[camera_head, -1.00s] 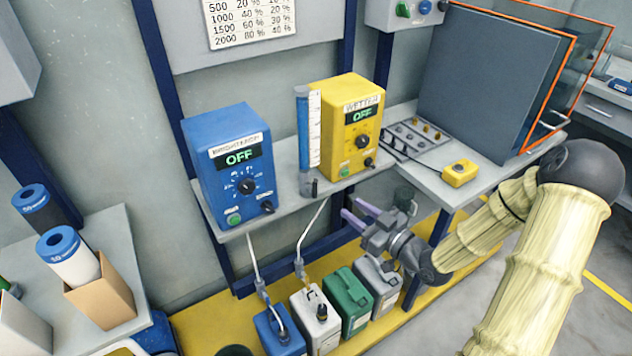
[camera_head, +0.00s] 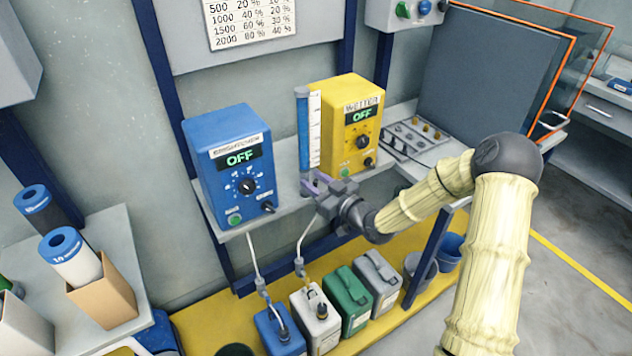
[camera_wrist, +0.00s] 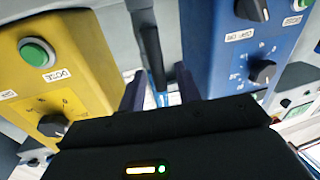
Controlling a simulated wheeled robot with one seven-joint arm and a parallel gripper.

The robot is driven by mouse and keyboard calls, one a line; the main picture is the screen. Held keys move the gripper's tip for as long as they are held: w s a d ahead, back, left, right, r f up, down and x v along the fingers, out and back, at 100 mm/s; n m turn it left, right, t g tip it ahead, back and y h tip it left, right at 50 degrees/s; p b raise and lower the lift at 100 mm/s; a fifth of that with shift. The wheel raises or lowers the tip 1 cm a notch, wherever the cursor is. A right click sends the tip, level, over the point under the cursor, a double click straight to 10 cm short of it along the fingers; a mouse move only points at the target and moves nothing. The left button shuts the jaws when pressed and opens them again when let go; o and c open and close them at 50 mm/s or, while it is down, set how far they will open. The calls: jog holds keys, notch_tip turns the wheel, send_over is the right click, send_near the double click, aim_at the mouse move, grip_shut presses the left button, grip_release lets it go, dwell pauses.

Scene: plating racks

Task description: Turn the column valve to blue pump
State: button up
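The clear measuring column (camera_head: 303,125) with blue liquid and a white scale stands between the blue pump (camera_head: 225,175), labelled BRIGHTENER, and the yellow pump (camera_head: 345,125), labelled WETTER. Both displays read OFF. My gripper (camera_head: 314,184) is at the column's foot and covers the valve there in the head view. In the wrist view my gripper's purple fingers (camera_wrist: 161,92) are apart, with a dark upright part (camera_wrist: 153,62), likely the column's foot or valve, showing between and beyond them. The yellow pump (camera_wrist: 60,75) is left there and the blue pump (camera_wrist: 240,50) right. The valve's direction cannot be told.
A plug box (camera_head: 415,138) sits right of the yellow pump.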

grip_shut()
jog(key=shift+d+m, duration=0.15)
jog(key=shift+m, duration=0.15)
jog(key=shift+w+d+f+m+t+b, duration=0.15)
jog(key=shift+w+d+f+m+t, duration=0.3)
jog(key=shift+m, duration=1.6)
jog(key=shift+w+d+f+m+t+b, duration=0.2)
jog(key=shift+w+d+f+m+t, duration=0.25)
jog(key=shift+m, duration=1.65)
jog(key=shift+w+d+f+m+t+b, duration=0.2)
jog(key=shift+d+m+t, duration=0.3)
jog(key=shift+m, duration=1.55)
jog(key=shift+d+f, duration=0.1)
